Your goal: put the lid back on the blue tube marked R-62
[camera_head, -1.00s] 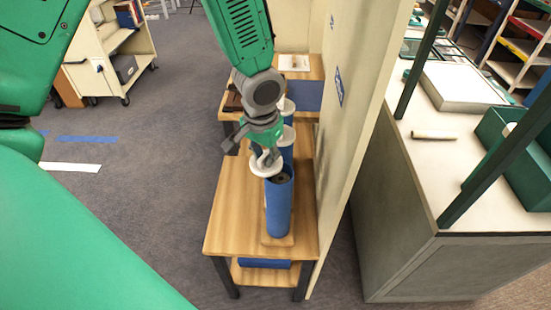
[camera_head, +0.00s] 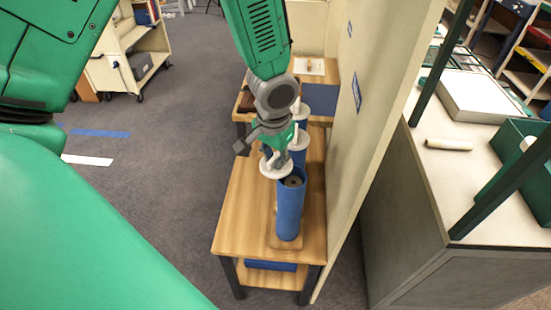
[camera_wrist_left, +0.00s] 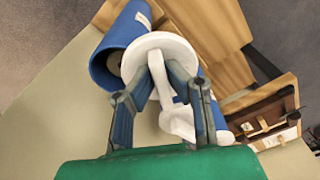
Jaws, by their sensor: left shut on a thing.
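A white round lid (camera_head: 276,169) with an upright handle is held in my left gripper (camera_head: 271,157). In the left wrist view the fingers (camera_wrist_left: 160,72) close on the handle, above the lid's disc (camera_wrist_left: 160,45). An open blue tube (camera_head: 290,210) stands upright at the front of the wooden table; its dark inside shows. The lid is at the far left side of its mouth, off-centre, and overlaps part of the rim in view. I cannot tell whether they touch. The tube (camera_wrist_left: 108,62) also shows in the left wrist view, partly behind the lid. No R-62 mark is readable.
The tube stands on a small wooden base on the table (camera_head: 240,225). More blue tubes with white lids (camera_head: 298,140) stand in a row behind it. A cream panel (camera_head: 375,120) rises close on the right. The table's left part is clear.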

